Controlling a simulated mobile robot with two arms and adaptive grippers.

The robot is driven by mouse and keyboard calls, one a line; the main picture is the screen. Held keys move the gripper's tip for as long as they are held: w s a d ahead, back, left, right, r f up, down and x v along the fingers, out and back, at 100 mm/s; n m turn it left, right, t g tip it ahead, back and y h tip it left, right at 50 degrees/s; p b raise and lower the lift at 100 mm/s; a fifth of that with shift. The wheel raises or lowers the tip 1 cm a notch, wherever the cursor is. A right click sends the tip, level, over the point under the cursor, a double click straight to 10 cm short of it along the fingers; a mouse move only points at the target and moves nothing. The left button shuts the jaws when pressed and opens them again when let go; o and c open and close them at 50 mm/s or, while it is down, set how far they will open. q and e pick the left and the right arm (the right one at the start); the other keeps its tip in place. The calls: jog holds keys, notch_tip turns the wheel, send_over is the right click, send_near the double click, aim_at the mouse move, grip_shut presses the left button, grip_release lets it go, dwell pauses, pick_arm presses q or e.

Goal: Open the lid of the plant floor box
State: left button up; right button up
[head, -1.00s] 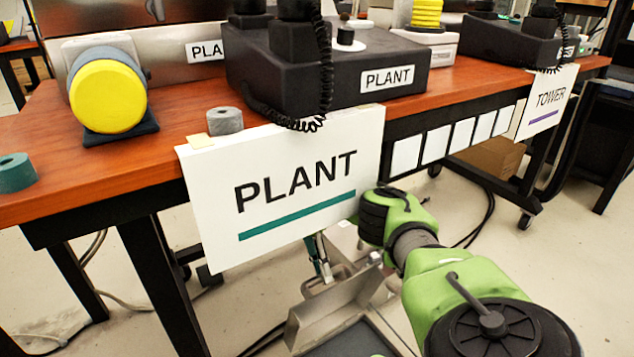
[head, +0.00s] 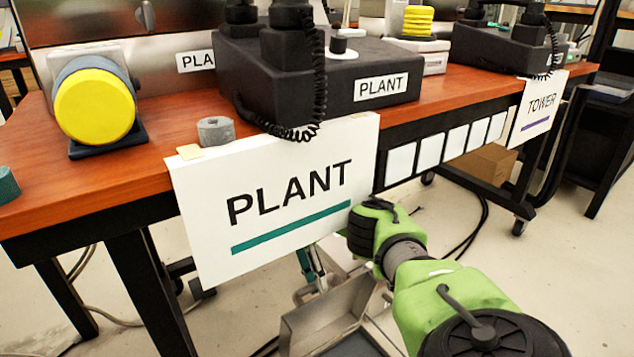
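A grey metal box-like thing (head: 322,318) stands low on the floor below the white PLANT sign (head: 250,190); it looks like the plant floor box. A tilted grey panel and a dark flat area show on it, cut by the bottom edge. I cannot tell how far its lid is raised. My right arm, green and black, reaches in from the lower right, its wrist overlapping the sign's lower right edge. My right gripper is largely hidden there, and its finger opening is unclear. Thin teal and metal parts show just under the sign. My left gripper is out of view.
A wooden table (head: 140,180) on black legs carries a black PLANT phone unit (head: 310,80), a yellow-faced round device (head: 95,107) and a grey ring (head: 215,130). A TOWER sign (head: 537,108) hangs farther right. Dark cables lie on the floor behind my arm.

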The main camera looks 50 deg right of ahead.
jog(key=shift+r, duration=5)
